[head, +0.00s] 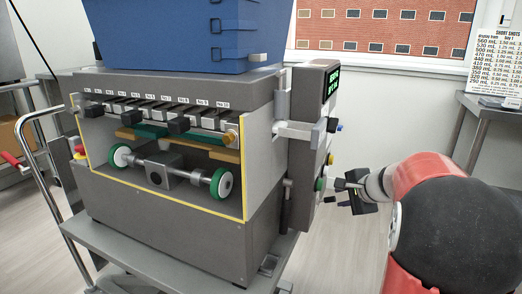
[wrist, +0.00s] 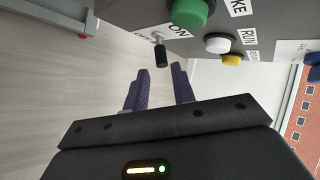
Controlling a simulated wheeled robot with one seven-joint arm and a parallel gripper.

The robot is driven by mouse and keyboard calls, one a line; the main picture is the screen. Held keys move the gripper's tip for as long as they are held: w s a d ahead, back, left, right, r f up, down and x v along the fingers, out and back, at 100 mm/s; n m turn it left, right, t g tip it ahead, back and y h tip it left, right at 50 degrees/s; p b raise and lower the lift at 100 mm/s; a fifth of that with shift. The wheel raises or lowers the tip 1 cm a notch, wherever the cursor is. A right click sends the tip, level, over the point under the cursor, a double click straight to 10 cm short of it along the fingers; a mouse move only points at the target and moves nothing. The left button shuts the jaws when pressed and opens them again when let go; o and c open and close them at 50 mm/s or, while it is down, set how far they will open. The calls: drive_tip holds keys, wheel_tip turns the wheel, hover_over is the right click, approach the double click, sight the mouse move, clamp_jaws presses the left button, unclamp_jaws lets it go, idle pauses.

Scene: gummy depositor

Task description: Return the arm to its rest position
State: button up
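My arm (head: 415,185), red, white and black, reaches in from the right side of the head view. My gripper (head: 334,193) is at the right side of the depositor machine (head: 175,233), close to its control panel (head: 317,150). In the wrist view, the two purple fingers of my gripper (wrist: 160,72) stand apart with nothing seen between them. A small lever with a black knob (wrist: 161,56) sticks out of the panel just beyond the fingertips, with a gap visible. It is beside the word ON.
The panel carries a green button (wrist: 189,12), a white button (wrist: 218,43) and a yellow button (wrist: 232,60). A blue bin (head: 180,40) sits on top of the machine. A side table (head: 495,110) stands at the right wall. Open floor (head: 345,250) lies between machine and arm.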

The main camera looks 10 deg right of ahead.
drive_tip(key=s+a+r+n+g+y, duration=0.1)
drive_tip(key=s+a+r+n+g, duration=0.2)
drive_tip(key=s+a+n, duration=0.95)
drive_tip(key=s+a+f+n+h, duration=0.1)
drive_tip(key=s+a+n, duration=0.1)
drive_tip(key=s, duration=0.6)
drive_tip(key=s+a+f+n+g+h, duration=0.1)
drive_tip(key=s+a, duration=0.3)
drive_tip(key=s, duration=0.4)
drive_tip(key=shift+s+f+n+h, duration=0.4)
drive_tip(key=shift+f+n, duration=0.3)
drive_tip(key=shift+n, duration=0.15)
